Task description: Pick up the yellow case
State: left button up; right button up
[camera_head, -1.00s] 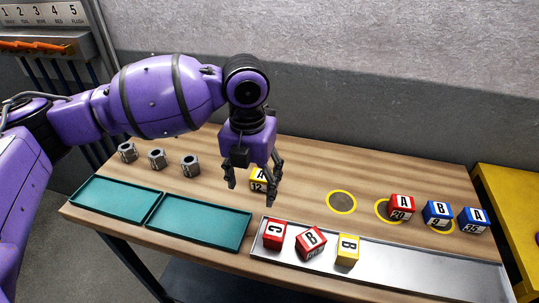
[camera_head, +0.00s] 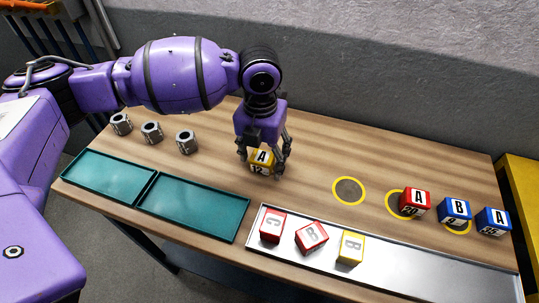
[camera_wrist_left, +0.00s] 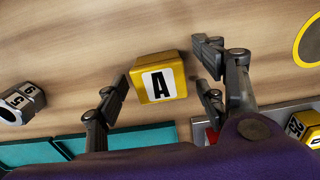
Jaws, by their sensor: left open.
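A yellow case (camera_head: 261,162) marked A and 12 stands on the wooden table, and it also shows in the left wrist view (camera_wrist_left: 160,77). My left gripper (camera_head: 262,170) is open, pointing down, with its fingers on either side of this case. In the left wrist view my left gripper (camera_wrist_left: 155,80) has one finger left and one right of the case, with gaps showing. Another yellow case (camera_head: 350,247), marked B, lies in the metal tray at the front. My right gripper is not in view.
The metal tray (camera_head: 420,272) also holds two red cases (camera_head: 272,226). Two teal trays (camera_head: 190,208) are empty. Several hex nuts (camera_head: 152,132) stand at the left. A red case (camera_head: 414,204) and two blue cases (camera_head: 454,211) stand right, near yellow rings (camera_head: 349,190).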

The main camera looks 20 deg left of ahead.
pick_arm(q)
jog(key=shift+f, duration=0.45)
jog(key=c, duration=1.4)
jog(key=shift+o, duration=0.2)
